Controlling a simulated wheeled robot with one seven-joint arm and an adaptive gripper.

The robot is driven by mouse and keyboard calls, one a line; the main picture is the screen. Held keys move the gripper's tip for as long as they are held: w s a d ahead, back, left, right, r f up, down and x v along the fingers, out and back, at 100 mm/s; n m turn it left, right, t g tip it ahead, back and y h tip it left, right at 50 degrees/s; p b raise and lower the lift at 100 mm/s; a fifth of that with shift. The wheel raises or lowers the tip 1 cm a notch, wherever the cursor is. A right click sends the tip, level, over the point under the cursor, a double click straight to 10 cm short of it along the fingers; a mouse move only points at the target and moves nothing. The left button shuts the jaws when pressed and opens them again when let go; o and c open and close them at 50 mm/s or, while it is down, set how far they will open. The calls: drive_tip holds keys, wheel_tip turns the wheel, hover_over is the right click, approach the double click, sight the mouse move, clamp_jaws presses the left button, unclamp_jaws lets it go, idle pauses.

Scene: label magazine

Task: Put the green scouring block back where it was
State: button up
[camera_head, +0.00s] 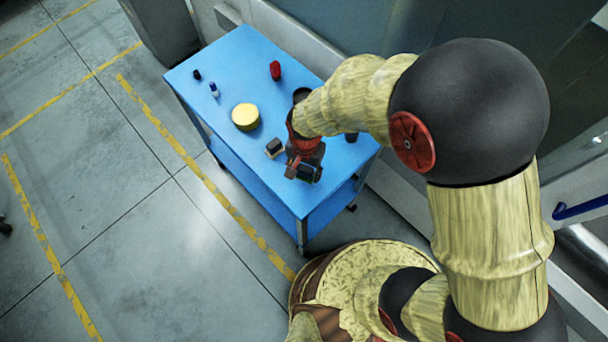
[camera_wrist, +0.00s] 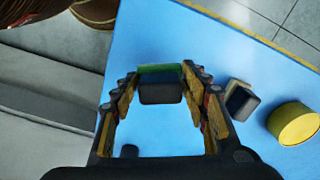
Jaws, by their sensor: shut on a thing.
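The green scouring block (camera_wrist: 160,85) is green on one face and dark grey on the other. It sits between my gripper's fingertips (camera_wrist: 159,90) in the wrist view, and my gripper is shut on it. In the head view my gripper (camera_head: 303,169) is over the near right part of the blue table (camera_head: 215,60), and the block there is mostly hidden by it. I cannot tell for sure whether the block touches the table top.
A grey block (camera_head: 275,148) lies just left of my gripper. A yellow round thing (camera_head: 245,117) stands farther left. A red thing (camera_head: 275,70), a blue-and-white piece (camera_head: 214,90) and a small black piece (camera_head: 197,75) stand farther back. The table's front edge is close.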

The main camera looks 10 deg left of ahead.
sight(304, 176)
wheel_tip(304, 176, down, 4)
drive_tip(key=shift+w+a+r+b, duration=0.1)
drive_tip(key=shift+a+r+b, duration=0.05)
drive_tip(key=shift+r+b, duration=0.15)
drive_tip(key=o, duration=1)
